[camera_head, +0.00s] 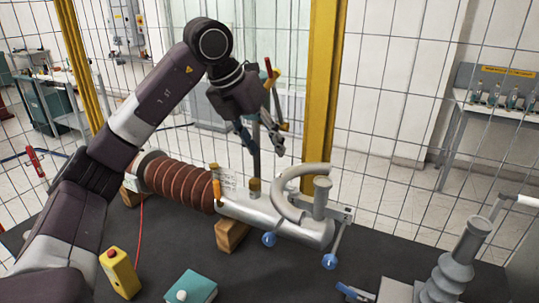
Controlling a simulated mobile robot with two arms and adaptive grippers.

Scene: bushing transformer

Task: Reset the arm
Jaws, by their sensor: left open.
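My left arm (130,125) comes in from the left and bends at a raised elbow. My left gripper (264,146) is open and points down above the bushing transformer, apart from it as far as I can tell. The transformer lies on its side on the dark table, with a ribbed red-brown insulator (178,184) at the left and a silver metal body (275,217) at the right. A curved grey pipe (291,190) sits on the body. A red-and-yellow item (271,75) shows beside the gripper; I cannot tell if they touch. My right gripper is not in view.
Wooden blocks (232,234) support the transformer. A yellow box with a red button (119,273), a teal box (192,286) and a grey ribbed insulator (452,270) stand on the table (160,250). A wire fence with yellow posts (322,90) rises behind.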

